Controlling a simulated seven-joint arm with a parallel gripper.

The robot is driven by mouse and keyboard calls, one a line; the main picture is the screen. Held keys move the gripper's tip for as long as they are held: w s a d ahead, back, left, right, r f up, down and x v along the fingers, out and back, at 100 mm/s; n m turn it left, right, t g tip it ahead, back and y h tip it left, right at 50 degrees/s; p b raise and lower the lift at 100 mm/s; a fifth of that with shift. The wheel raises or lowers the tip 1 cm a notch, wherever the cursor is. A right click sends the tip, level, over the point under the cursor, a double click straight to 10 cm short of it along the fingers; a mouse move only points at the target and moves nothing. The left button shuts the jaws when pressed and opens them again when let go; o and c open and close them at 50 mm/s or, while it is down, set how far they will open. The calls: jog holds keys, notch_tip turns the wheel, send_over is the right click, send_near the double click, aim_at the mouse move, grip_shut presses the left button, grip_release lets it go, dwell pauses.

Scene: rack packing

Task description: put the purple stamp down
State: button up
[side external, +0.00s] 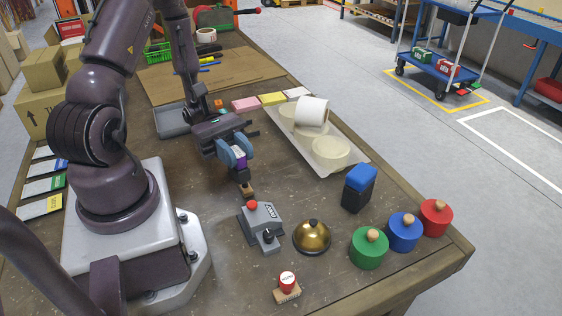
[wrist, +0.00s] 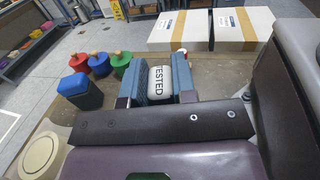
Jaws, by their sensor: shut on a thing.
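My gripper (side external: 238,160) is shut on the purple stamp (side external: 240,167), whose purple part shows between the blue finger pads. A wooden base (side external: 247,190) shows below the fingers, near the tabletop; I cannot tell whether it touches the table. In the wrist view the stamp's white top (wrist: 160,84) reads "TESTED" and sits between the two blue pads. A red and white stamp (side external: 287,284) with a wooden base stands apart near the table's front edge.
A grey control box (side external: 262,232) with a red button is just in front of my gripper. A brass bell (side external: 312,237), a blue-lidded bin (side external: 359,187) and green (side external: 369,249), blue (side external: 404,233) and red (side external: 436,217) knobbed cylinders stand rightward. A tray (side external: 342,163) holds pale rolls.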

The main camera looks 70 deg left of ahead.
jog(key=w+r+n+t+y, duration=0.4)
jog(key=w+n+t+y, duration=0.7)
jog(key=w, duration=0.6)
jog(key=w+d+r+n+t+y, duration=0.1)
jog(key=w+d+r+t, duration=0.1)
jog(key=r, duration=0.9)
jog(key=shift+w+d, duration=0.65)
jog(key=shift+d, duration=0.1)
